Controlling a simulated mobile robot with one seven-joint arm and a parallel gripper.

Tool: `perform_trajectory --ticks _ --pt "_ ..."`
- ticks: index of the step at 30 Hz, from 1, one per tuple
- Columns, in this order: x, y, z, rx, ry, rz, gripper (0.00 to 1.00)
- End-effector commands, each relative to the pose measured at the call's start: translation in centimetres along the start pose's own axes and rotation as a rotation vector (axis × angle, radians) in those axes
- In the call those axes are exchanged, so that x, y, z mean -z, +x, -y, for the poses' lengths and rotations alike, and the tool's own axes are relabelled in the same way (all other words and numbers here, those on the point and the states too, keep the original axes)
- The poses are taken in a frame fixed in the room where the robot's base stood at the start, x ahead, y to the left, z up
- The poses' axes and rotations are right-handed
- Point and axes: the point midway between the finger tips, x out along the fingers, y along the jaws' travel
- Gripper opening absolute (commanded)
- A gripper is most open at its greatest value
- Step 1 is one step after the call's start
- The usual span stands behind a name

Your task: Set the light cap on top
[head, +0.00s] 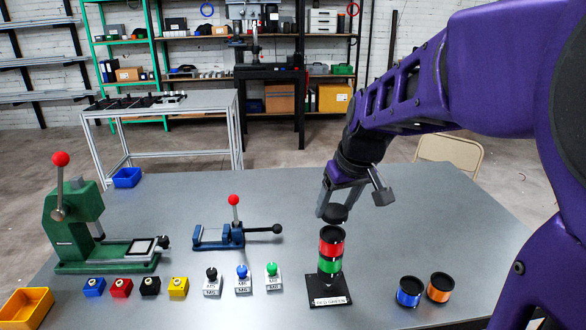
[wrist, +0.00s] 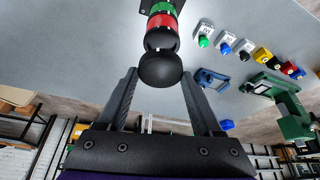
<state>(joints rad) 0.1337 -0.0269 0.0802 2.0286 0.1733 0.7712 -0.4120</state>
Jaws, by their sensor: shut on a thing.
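A light stack (head: 330,264) stands upright on a black base with a white label. Its red section is above its green section, and a black ring tops it. The black light cap (head: 335,214) is just above the stack, and any gap is hard to judge. My gripper (head: 350,200) is shut on the cap and points down over the stack. In the wrist view the round cap (wrist: 160,69) sits between the fingertips, in front of the red section (wrist: 160,21) and covering the stack's top.
Blue (head: 409,291) and orange (head: 440,287) light modules stand right of the stack. Several button boxes (head: 122,287) line the front left. A green press (head: 75,228) and a blue clamp tool (head: 232,237) stand behind them. The table's (head: 430,215) back right is clear.

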Motion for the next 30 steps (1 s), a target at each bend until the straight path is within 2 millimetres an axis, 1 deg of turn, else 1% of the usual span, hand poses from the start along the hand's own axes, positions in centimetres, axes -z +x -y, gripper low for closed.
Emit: perform_trajectory --ticks 5,6,11,13,21,30 --pt "-0.9 1.3 -0.1 0.000 0.000 0.002 0.18" --pt "-1.2 1.9 -0.1 0.000 0.000 0.001 0.18" --pt "-2.1 2.9 -0.1 0.000 -0.001 0.000 0.18" --pt "-1.9 2.5 -0.1 0.000 -0.003 0.000 0.18" --pt "-1.9 2.5 -0.1 0.021 -0.051 0.000 0.18" --pt "-1.9 2.5 -0.1 0.021 -0.051 0.000 0.18"
